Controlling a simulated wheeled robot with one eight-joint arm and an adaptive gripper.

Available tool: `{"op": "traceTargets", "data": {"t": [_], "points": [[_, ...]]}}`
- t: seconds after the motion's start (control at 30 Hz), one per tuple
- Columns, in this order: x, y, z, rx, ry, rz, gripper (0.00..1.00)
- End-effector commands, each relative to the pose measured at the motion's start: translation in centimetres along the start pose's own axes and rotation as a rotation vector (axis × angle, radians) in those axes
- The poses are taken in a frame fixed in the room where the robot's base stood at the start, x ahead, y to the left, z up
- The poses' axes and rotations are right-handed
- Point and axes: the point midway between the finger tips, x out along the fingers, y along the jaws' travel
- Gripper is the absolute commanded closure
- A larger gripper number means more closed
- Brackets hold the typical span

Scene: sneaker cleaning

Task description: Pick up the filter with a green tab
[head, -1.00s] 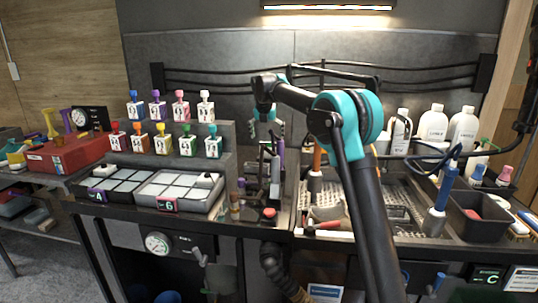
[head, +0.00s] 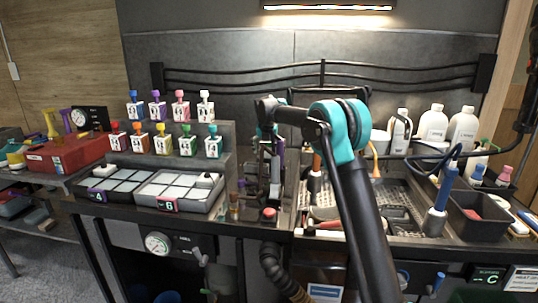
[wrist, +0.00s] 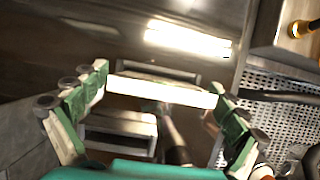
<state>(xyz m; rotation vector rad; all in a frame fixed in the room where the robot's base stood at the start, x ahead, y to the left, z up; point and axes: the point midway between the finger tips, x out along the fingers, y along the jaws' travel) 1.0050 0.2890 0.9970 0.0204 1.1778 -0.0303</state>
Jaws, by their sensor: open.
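I cannot make out a filter with a green tab for certain in either view. My gripper (wrist: 159,88) is open, its green pads spread left and right in the wrist view. A pale bar-shaped piece (wrist: 160,91) shows between the fingertips; I cannot tell whether it touches them. A pale box-like piece (wrist: 118,128) shows below it. In the head view my gripper (head: 268,131) is small and partly hidden, at the dark upright holder (head: 275,165) between the bottle shelf and the sink.
A stepped shelf (head: 226,135) holds several bottles with coloured caps, one green-capped bottle (head: 187,146) among them. Trays of pale blocks (head: 120,184) stand in front. A perforated sink tray (head: 432,222) lies to the right, with white bottles (head: 433,125) behind it.

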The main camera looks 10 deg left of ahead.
Motion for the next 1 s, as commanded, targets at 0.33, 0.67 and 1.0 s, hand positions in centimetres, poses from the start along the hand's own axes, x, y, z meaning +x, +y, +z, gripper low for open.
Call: {"op": "traceTargets", "data": {"t": [0.33, 0.67, 1.0], "points": [[0.0, 0.0, 0.0, 0.0, 0.0, 0.0, 0.37], [-0.1, 0.0, 0.0, 0.0, 0.0, 0.0, 0.53], [-2.2, 0.0, 0.9, 0.0, 0.0, 0.0, 0.53]]}}
